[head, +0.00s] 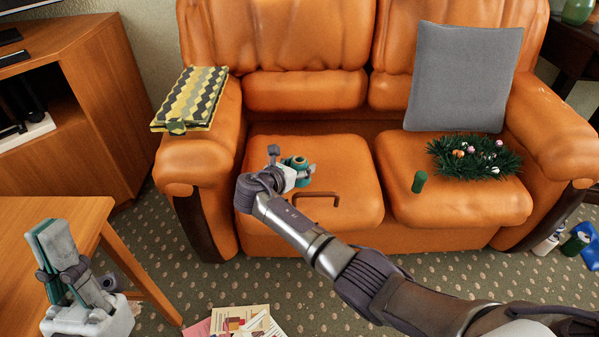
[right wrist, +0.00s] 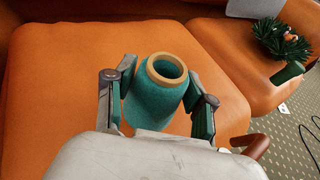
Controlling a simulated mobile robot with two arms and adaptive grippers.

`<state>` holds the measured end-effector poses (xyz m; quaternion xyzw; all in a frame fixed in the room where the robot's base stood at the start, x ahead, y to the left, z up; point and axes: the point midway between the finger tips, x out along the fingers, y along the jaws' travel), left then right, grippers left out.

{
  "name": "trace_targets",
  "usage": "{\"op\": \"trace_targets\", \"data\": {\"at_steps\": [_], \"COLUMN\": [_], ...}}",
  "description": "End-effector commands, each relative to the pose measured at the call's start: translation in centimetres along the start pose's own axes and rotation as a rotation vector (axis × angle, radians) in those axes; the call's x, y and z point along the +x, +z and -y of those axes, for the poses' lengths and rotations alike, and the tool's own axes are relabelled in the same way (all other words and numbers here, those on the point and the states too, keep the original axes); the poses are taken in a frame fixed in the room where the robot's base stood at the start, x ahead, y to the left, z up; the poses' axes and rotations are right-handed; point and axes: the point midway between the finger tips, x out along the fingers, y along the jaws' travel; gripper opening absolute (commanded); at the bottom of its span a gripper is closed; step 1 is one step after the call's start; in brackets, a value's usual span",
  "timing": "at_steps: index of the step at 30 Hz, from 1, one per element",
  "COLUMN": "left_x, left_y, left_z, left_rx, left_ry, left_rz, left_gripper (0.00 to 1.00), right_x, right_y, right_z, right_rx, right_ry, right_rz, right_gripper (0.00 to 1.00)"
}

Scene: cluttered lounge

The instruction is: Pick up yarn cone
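The yarn cone (head: 299,161) is teal with a tan ring at its top. It is at the left seat cushion of the orange sofa. My right gripper (head: 291,176) is at the cone. In the right wrist view, the cone (right wrist: 153,100) is between the two fingers of that gripper (right wrist: 162,80), one on each side. The fingertips look close to the cone, but contact is not clear. The cone's lower end is hidden behind the gripper body. My left gripper (head: 58,245) points up by the wooden table at lower left, away from the cone, and appears empty.
A brown handle-shaped object (head: 318,196) lies close to the right gripper. A dark green cylinder (head: 419,182), a decorated wreath (head: 470,157) and a grey cushion (head: 463,80) are on the right seat. A patterned case (head: 190,98) lies on the left armrest. Papers (head: 235,321) lie on the carpet.

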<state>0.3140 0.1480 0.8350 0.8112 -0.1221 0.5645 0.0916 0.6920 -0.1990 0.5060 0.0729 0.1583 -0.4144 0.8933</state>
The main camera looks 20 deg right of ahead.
Motion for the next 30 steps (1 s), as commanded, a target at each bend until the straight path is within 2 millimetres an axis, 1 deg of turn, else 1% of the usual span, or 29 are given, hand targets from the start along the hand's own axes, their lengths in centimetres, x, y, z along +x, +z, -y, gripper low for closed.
{"op": "trace_targets", "data": {"at_steps": [1,3,5,14,17,20,23,26,29,30], "left_x": [0.0,0.0,0.0,0.1,0.2,0.3,0.3,-0.1,-1.3,-2.1], "left_y": [0.0,0.0,0.0,0.1,0.6,1.8,3.6,6.1,9.0,10.2], "left_z": [0.0,0.0,0.0,0.0,0.1,0.2,0.4,0.7,1.2,1.4], "left_rx": [0.0,0.0,0.0,0.001,0.002,0.006,0.012,0.021,0.031,0.035], "left_ry": [0.0,0.0,0.0,0.0,-0.001,-0.003,-0.006,-0.01,-0.018,-0.022], "left_rz": [0.0,0.001,0.001,0.006,0.037,0.11,0.214,0.369,0.564,0.648], "left_gripper": [0.0,0.0,0.0,0.0,0.0,0.0,0.0,0.0,0.0,0.0], "right_x": [0.0,0.0,0.0,-0.1,-0.1,-0.3,-0.6,-1.0,-1.5,-1.6], "right_y": [0.0,0.0,0.0,0.1,0.4,0.9,1.7,2.9,4.2,4.5], "right_z": [0.0,0.0,0.0,0.0,0.0,0.0,0.0,0.0,0.0,0.3], "right_rx": [0.0,0.0,0.0,0.001,0.001,0.002,0.002,0.003,0.003,0.002], "right_ry": [0.0,0.0,0.0,0.001,0.001,0.001,0.001,0.001,0.0,-0.002], "right_rz": [0.0,0.0,0.0,0.0,0.0,0.001,0.001,0.001,0.001,0.0], "right_gripper": [0.37,0.25,0.16,0.15,0.15,0.15,0.15,0.15,0.15,0.15]}}
